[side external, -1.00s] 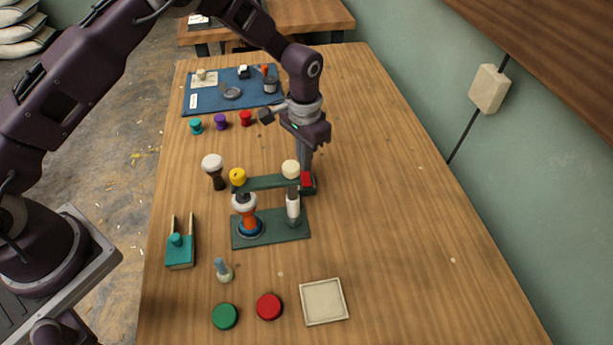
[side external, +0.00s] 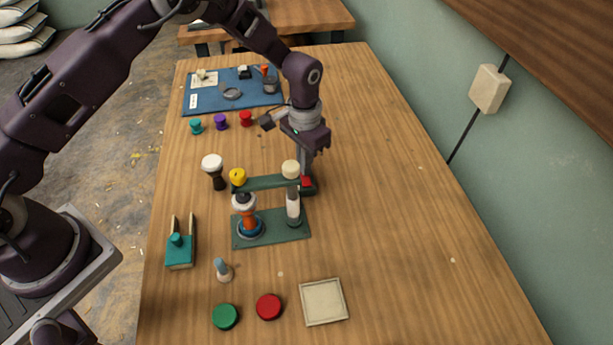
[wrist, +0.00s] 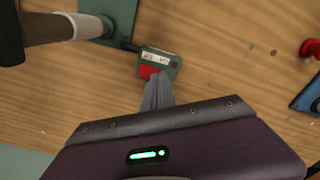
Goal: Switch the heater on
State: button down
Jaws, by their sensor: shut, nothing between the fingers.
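The heater's switch box (wrist: 160,64) is a small green block with two pale labels and a red rocker (wrist: 149,72). In the side view, my gripper (side external: 306,174) points down just behind the rocker. I cannot tell whether the tips touch it, or which way it is set.
Colored spools (side external: 220,121) and a blue mat (side external: 230,98) lie farther back. The table's right side is clear.

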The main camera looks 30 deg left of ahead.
jog(key=shift+f, duration=0.25)
jog(key=shift+r, duration=3.55)
jog(key=s+a+r+n+t, duration=0.1)
jog(key=s+a+r, duration=0.1)
jog(key=s+r, duration=0.35)
jog(key=s+a+r+t, duration=0.1)
jog(key=s+a+r, duration=0.15)
jog(key=r, duration=0.65)
jog(key=s+a+r+n+t, duration=0.1)
jog(key=s+a+r, duration=0.1)
jog(key=s+r, duration=0.45)
jog(key=s+a+r+t, duration=0.1)
jog(key=s, duration=0.7)
jog(key=s+a+r+n+t, duration=0.1)
jog(key=s+a+r, duration=0.1)
jog(key=s, duration=0.7)
jog(key=shift+t, duration=0.3)
